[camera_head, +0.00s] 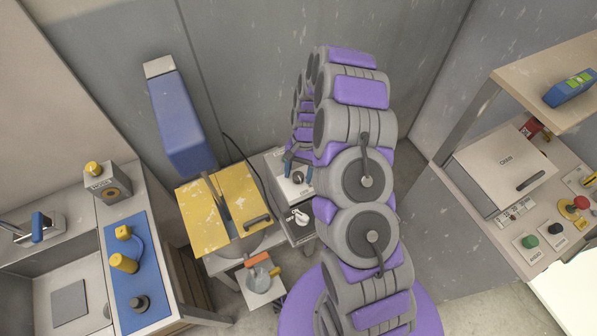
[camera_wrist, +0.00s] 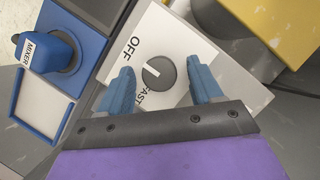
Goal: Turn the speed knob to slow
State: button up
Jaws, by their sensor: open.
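The speed knob (camera_wrist: 158,73) is a round dark grey dial with a white pointer line, set on a pale panel (camera_wrist: 185,45). In the wrist view the word OFF is at its upper left and FAST at its lower left. The pointer lies toward the left side; I cannot tell its exact setting. No SLOW label is readable. My gripper (camera_wrist: 160,65) is open, with one blue finger on each side of the knob and no visible contact. In the head view my gripper (camera_head: 298,165) is over the grey control box (camera_head: 277,165), around the dark knob (camera_head: 298,178).
A blue handle marked MIXER (camera_wrist: 45,50) stands left of the panel in the wrist view, beside a blue-framed tray (camera_wrist: 42,105). A yellow lidded box (camera_head: 205,225) with a blue post (camera_head: 180,125) stands left of the control box. A bench with buttons (camera_head: 515,220) is at right.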

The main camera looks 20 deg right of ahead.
jog(key=c, duration=1.1)
jog(key=shift+o, duration=0.2)
jog(key=shift+n, duration=0.3)
jog(key=n+h+p, duration=0.1)
jog(key=n, duration=0.3)
jog(key=shift+a+g+h+p, duration=0.15)
jog(key=shift+g+h+p, duration=0.2)
jog(key=shift+g+h, duration=0.05)
jog(key=shift+a+n+h+p, duration=0.1)
jog(key=shift+n+h+p, duration=0.65)
jog(key=shift+n, duration=1.35)
jog(key=o, duration=1.1)
jog(key=shift+c, duration=0.2)
